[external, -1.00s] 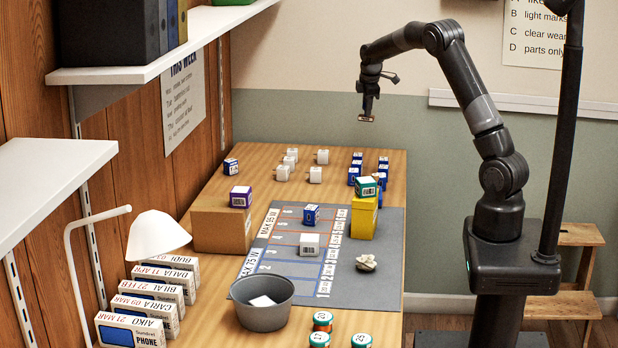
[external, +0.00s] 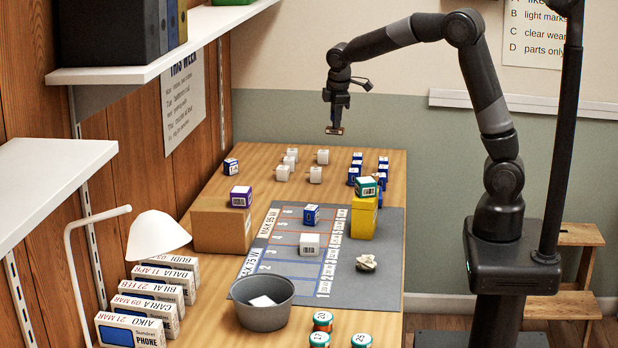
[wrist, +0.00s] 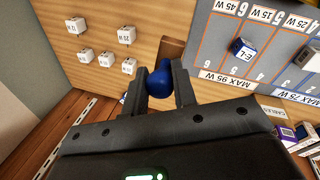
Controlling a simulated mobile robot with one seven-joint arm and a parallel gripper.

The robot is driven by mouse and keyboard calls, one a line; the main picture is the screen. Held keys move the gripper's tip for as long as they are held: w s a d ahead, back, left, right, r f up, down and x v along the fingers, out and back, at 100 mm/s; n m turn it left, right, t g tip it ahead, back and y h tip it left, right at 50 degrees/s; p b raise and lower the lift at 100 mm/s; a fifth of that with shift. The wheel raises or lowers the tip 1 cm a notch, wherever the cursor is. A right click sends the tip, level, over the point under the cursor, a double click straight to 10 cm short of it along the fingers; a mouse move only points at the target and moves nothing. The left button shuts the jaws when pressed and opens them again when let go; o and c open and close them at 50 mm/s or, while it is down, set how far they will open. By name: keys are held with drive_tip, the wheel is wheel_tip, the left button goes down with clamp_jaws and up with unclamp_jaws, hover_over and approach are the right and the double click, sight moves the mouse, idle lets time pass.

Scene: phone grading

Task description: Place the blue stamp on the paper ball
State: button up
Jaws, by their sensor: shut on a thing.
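The blue stamp shows in the wrist view as a rounded blue handle (wrist: 150,88) with a brown base (wrist: 171,48). My gripper (external: 335,126) is shut on the blue handle, which sits between its two fingertips (wrist: 160,82). In the external view, the stamp's base (external: 335,132) hangs below my fingers, high above the far part of the table. The paper ball (external: 366,263) is crumpled and off-white. It lies on the grey mat (external: 382,285), right of the printed grid and well away from my gripper, nearer the camera.
Several white cubes (external: 315,174) and blue boxes (external: 354,176) stand at the back. A cardboard box (external: 215,228) is left of the mat. A grey bowl (external: 262,312) stands in front.

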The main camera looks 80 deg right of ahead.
drive_tip(key=s+a, duration=0.2)
drive_tip(key=a, duration=0.7)
drive_tip(key=s+a, duration=0.2)
drive_tip(key=a, duration=0.6)
drive_tip(key=n, duration=0.1)
hover_over(367, 254)
drive_tip(key=a+x, duration=0.1)
drive_tip(key=x, duration=0.3)
drive_tip(key=a+x, duration=0.1)
drive_tip(key=x, duration=0.4)
drive_tip(key=s+a+x, duration=0.1)
drive_tip(key=x, duration=0.3)
drive_tip(key=shift+f, duration=0.55)
drive_tip(key=shift+a+x, duration=0.2)
drive_tip(key=shift+x, duration=0.75)
drive_tip(key=shift+a+x, duration=0.2)
drive_tip(key=shift+x, duration=0.75)
drive_tip(key=shift+s+f, duration=0.15)
drive_tip(key=shift+s, duration=0.05)
